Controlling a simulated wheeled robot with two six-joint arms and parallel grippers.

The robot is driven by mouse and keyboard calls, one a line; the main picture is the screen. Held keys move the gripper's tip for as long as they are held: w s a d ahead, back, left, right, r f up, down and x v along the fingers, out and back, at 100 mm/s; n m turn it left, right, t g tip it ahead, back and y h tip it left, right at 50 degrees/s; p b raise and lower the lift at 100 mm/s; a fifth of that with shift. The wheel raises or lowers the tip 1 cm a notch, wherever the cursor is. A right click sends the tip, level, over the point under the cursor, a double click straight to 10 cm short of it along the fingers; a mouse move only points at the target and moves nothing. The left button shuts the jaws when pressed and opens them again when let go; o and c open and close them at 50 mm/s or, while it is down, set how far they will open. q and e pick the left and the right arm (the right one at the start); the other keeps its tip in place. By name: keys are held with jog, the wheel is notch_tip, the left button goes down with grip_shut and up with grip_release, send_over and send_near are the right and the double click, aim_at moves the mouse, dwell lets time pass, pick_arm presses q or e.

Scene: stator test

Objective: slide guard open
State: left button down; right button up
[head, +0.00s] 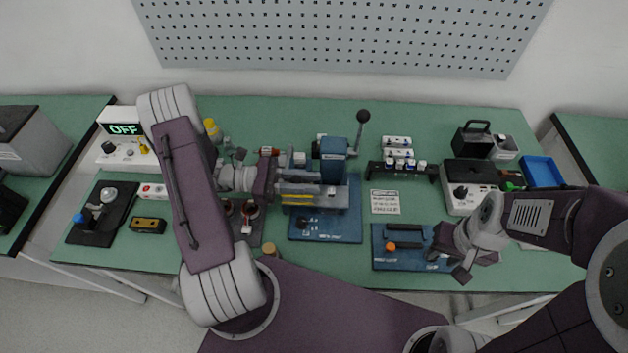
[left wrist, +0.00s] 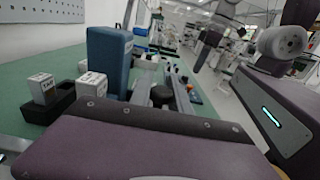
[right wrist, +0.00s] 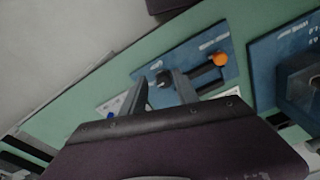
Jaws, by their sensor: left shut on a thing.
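The blue press fixture (head: 333,160) stands on a blue base plate (head: 340,225) at the middle of the bench, with a black ball-topped lever. Its grey guard (head: 325,199), with a yellow-and-black striped edge, is at the fixture's front left. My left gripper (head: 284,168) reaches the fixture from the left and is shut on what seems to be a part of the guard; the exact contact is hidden. In the left wrist view a small dark piece (left wrist: 161,94) shows between its fingers. My right gripper (head: 452,258) is open and empty above the right blue plate (head: 388,262).
The right plate carries black bars and an orange cap (right wrist: 219,59). A black rack with white-labelled blocks (head: 398,142) stands right of the press. A grey meter box (head: 462,203) and a blue tray (head: 541,172) lie further right. An OFF display (head: 125,129) is at the left.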

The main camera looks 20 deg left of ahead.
pick_arm(q)
jog(key=c, duration=1.2)
grip_release()
jog(key=shift+a, duration=0.15)
jog(key=shift+s+a, duration=0.1)
pick_arm(e)
jog(key=shift+a, duration=0.2)
pick_arm(q)
jog(key=shift+a, duration=0.25)
pick_arm(e)
jog(key=shift+d, duration=0.1)
pick_arm(q)
jog(key=b+v, duration=0.1)
jog(key=v, duration=0.7)
jog(key=shift+a, duration=0.25)
pick_arm(e)
jog(key=shift+f, duration=0.5)
pick_arm(q)
jog(key=shift+s, duration=0.15)
